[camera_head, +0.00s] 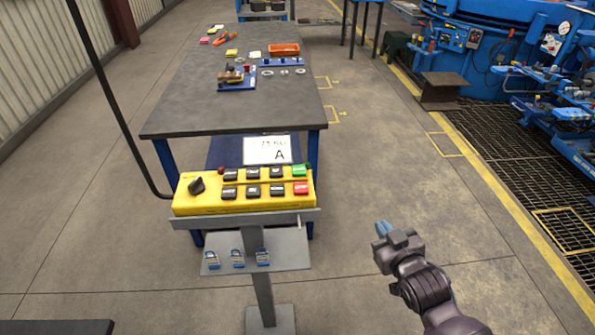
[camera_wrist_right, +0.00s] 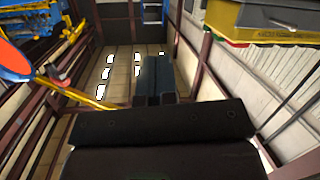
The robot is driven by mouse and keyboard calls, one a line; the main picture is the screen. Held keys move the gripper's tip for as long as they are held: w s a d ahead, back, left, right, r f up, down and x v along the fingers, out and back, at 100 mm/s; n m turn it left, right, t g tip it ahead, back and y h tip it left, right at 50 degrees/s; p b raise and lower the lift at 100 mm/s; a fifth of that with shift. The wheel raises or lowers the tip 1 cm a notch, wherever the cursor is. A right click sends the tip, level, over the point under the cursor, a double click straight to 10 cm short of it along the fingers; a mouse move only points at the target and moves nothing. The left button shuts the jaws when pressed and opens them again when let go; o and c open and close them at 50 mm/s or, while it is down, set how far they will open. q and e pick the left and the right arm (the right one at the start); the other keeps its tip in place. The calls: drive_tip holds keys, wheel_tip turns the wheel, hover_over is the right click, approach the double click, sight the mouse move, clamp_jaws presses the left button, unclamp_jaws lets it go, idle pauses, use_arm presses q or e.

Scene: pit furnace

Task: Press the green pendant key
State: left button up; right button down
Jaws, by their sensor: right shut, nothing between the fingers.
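The yellow pendant (camera_head: 245,205) lies on a grey stand with its keys facing up. Its green key (camera_head: 300,170) is at the far right corner, with a red key (camera_head: 301,188) just nearer. In the right wrist view the closed fingers (camera_wrist_right: 155,78) point away, and the yellow pendant side (camera_wrist_right: 262,18) shows at the top right. The green key's top is not seen there. My left gripper is not in view.
A grey workbench (camera_head: 190,115) with parts lies beyond. A black cable (camera_head: 105,85) rises at the left. The floor right of the stand is clear.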

drive_tip(key=w+a+r+n+t+y+b, duration=0.1)
drive_tip(key=w+a+r+n+y, duration=0.1)
drive_tip(key=w+a+r+n, duration=0.3)
drive_tip(key=w+a+r+n+t+y, duration=0.1)
drive_tip(key=w+r+n+t+y, duration=0.15)
drive_tip(key=r, duration=0.45)
drive_tip(key=w+a+r+n+t+y+b, duration=0.1)
drive_tip(key=w+a+r+n, duration=0.25)
drive_tip(key=r, duration=0.25)
drive_tip(key=w+a+r+n+g+y+b, duration=0.1)
drive_tip(key=a+r+n+g+y, duration=0.6)
drive_tip(key=n, duration=0.8)
drive_tip(key=a+r+n+g+y+b, duration=0.1)
drive_tip(key=a+r+n+g+y, duration=0.5)
drive_tip(key=n, duration=0.9)
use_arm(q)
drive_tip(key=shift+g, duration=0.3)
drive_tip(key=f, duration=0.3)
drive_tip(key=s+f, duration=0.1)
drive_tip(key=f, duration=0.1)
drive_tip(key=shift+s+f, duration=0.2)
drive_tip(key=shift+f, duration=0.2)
use_arm(e)
drive_tip(key=w+d+f+n+h, duration=0.2)
drive_tip(key=w+f+n+h, duration=0.1)
drive_tip(key=f+h, duration=0.4)
drive_tip(key=w+d+f+n+h, duration=0.3)
drive_tip(key=f+n+h, duration=0.2)
drive_tip(key=f+h, duration=0.2)
drive_tip(key=shift+f+h, duration=0.35)
